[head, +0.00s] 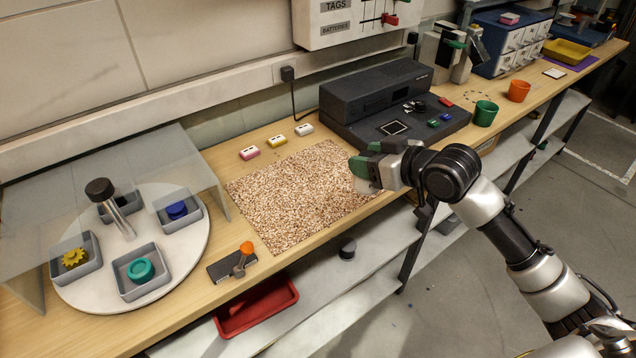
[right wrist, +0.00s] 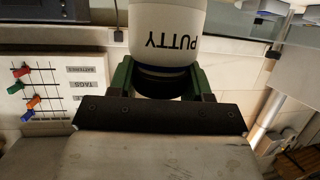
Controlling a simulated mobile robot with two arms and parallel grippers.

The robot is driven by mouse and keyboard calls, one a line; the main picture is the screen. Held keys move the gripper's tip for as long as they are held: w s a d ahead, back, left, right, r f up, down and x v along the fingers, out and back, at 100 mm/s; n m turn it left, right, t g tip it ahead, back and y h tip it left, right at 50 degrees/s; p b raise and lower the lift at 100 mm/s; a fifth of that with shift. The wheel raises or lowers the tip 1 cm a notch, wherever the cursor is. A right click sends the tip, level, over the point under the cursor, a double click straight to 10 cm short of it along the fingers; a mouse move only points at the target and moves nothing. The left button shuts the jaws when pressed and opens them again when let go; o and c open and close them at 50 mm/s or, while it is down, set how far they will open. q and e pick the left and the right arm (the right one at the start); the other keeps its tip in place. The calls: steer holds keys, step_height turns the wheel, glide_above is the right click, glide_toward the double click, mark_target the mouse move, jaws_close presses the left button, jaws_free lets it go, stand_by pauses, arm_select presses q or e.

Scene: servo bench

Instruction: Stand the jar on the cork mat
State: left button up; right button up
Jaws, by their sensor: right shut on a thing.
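The jar (right wrist: 152,28) is white with a dark lid and the word PUTTY, seen close up in the right wrist view. My right gripper (right wrist: 161,82) is shut on it at the lid end, with a green finger on each side. In the head view my right gripper (head: 370,163) is over the right end of the cork mat (head: 300,195), and its fingers and wrist hide much of the jar. The mat is a speckled brown sheet, bare on top. I cannot tell whether the jar touches it. My left gripper is not in view.
A dark console (head: 385,100) stands behind the mat, with small blocks (head: 277,141) at its back edge. At left, a clear canopy covers a white turntable (head: 190,245) with trays. A dark plate with an orange-knobbed lever (head: 245,250) sits at front. Green (head: 485,113) and orange cups (head: 519,91) stand right.

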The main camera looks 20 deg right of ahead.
steer(key=w+a+f, duration=0.2)
steer(key=w+a+f+p, duration=0.1)
steer(key=w+a+f, duration=0.1)
steer(key=f, duration=0.1)
steer(key=w+a+f, duration=0.2)
steer(key=f, duration=0.1)
steer(key=shift+a+f+p, duration=0.25)
steer(key=shift+a+p, duration=0.05)
steer(key=shift+a, duration=0.1)
steer(key=shift+f, duration=0.4)
steer(key=o, duration=1.2)
steer(key=shift+f, duration=0.1)
